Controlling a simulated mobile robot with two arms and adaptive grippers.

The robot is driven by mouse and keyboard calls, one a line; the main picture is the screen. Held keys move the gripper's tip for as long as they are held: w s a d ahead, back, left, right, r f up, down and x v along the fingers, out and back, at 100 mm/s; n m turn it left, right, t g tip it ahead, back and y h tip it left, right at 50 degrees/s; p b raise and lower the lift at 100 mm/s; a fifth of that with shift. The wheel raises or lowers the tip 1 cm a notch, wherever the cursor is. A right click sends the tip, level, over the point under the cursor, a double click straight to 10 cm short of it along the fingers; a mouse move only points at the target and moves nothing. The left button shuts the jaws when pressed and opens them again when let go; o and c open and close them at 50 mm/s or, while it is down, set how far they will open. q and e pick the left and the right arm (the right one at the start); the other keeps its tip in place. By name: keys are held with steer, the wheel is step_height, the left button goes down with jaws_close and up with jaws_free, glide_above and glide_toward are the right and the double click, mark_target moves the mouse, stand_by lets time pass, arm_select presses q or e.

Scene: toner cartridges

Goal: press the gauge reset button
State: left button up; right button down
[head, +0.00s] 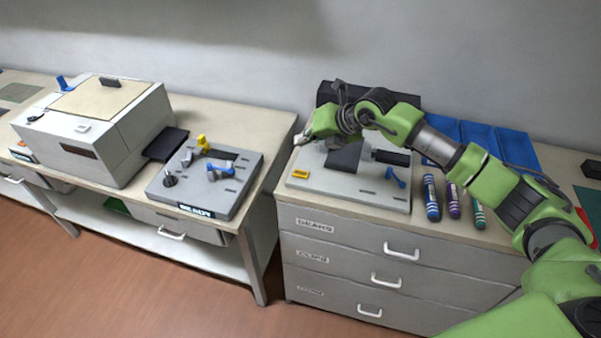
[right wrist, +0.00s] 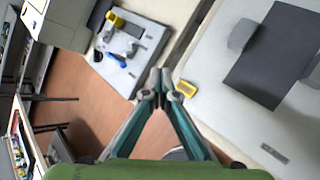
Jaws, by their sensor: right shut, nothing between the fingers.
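My right gripper (head: 301,140) is shut and empty, above the left back part of a pale grey fixture (head: 345,193) on the drawer cabinet. In the right wrist view its fingertips (right wrist: 160,82) meet, beside a small yellow piece (right wrist: 187,88) on the fixture's edge. That yellow piece (head: 300,174) shows in the head view at the fixture's left front. The fixture also bears a dark plate (head: 344,157) and a blue lever (head: 395,176). I cannot tell which part is the gauge reset button. My left gripper is out of view.
A second grey fixture (head: 237,196) with a READY display, yellow and blue levers and a black knob lies left, across a gap between the benches.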

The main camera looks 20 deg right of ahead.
steer(key=b, duration=0.4)
glide_above(303, 174)
step_height(303, 174, down, 8)
steer(key=shift+r, duration=0.25)
steer(key=shift+f+b, duration=0.7)
stand_by(0.6)
steer(key=shift+f+b, duration=0.35)
steer(key=shift+f+b, duration=0.35)
steer(key=shift+f, duration=0.1)
stand_by(0.8)
steer(key=shift+r, duration=0.1)
steer(key=shift+r+p, duration=0.45)
steer(key=shift+r, duration=0.25)
steer(key=shift+r, duration=0.15)
